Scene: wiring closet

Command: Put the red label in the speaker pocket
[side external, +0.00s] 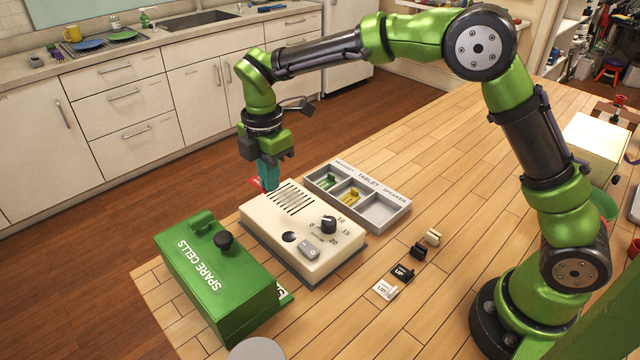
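The red label (256,184) shows as a small red piece at the tips of my gripper (268,185), partly hidden by the teal fingers. The fingers look closed on it, at the far left corner of the cream device. The grey tray (336,203) has three pockets marked headset, tablet and speaker. The speaker pocket (381,214), at the right end, looks empty. A green label (327,181) is in the headset pocket and a yellow label (351,195) is in the tablet pocket. My gripper is left of the tray.
The cream device (267,228) with a black dial stands between my gripper and the table front. A green spare cells box (215,285) is at its left. Several small black and white blocks (402,274) lie right of it. The table beyond the tray is clear.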

